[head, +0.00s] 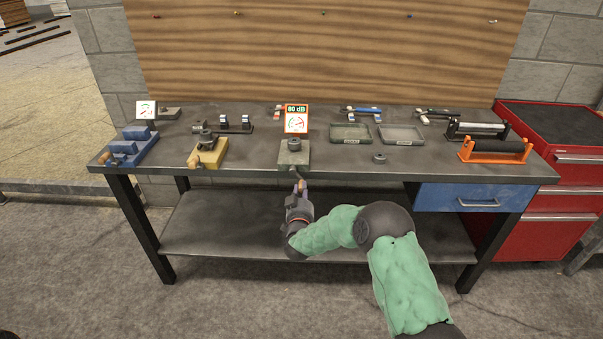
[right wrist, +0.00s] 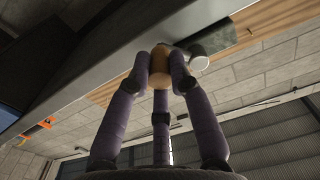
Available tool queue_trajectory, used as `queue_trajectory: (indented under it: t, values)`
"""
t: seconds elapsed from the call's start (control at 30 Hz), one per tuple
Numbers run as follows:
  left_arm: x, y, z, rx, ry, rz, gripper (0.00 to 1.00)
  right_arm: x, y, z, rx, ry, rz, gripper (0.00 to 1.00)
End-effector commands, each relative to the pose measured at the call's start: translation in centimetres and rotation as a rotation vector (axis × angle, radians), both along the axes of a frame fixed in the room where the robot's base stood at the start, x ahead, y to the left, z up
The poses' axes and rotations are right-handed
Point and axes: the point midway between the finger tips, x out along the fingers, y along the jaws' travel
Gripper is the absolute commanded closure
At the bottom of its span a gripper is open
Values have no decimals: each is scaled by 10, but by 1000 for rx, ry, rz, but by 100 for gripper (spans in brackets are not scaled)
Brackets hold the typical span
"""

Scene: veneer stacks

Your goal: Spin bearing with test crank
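A grey test block (head: 293,158) with a dark round bearing (head: 294,144) on top sits at the middle front of the bench. A red-framed gauge with a green display (head: 296,119) stands behind it. My right gripper (head: 300,187) is at the bench's front edge, just below the block, pointing up toward it. In the right wrist view its purple fingers close around a tan wooden crank handle (right wrist: 160,64), touching its sides. The link from handle to block is mostly hidden. My left gripper is not in view.
The bench (head: 240,178) also holds a blue vise (head: 125,150), a yellow fixture (head: 208,154), two shallow trays (head: 351,133), a small grey ring (head: 379,158) and an orange roller stand (head: 494,150). A red tool cabinet (head: 548,220) stands at the right.

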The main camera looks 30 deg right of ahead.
Motion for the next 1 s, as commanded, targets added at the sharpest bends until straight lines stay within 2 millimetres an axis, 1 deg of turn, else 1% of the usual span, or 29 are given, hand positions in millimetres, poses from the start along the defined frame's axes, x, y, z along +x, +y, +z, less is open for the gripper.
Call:
queue_trajectory:
  t: [0.03, 0.07, 0.1, 0.47, 1.0]
  values:
    - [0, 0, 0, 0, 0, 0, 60, 0, -1, 1, 0, -1, -1, 67]
    - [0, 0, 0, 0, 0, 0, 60, 0, -1, 1, 0, -1, -1, 59]
    - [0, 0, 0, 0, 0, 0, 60, 0, -1, 1, 0, 0, -1, 55]
    - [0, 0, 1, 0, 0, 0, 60, -2, 1, 1, 0, 0, 0, 55]
    - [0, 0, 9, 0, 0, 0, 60, -41, 25, 2, 1, 0, 0, 55]
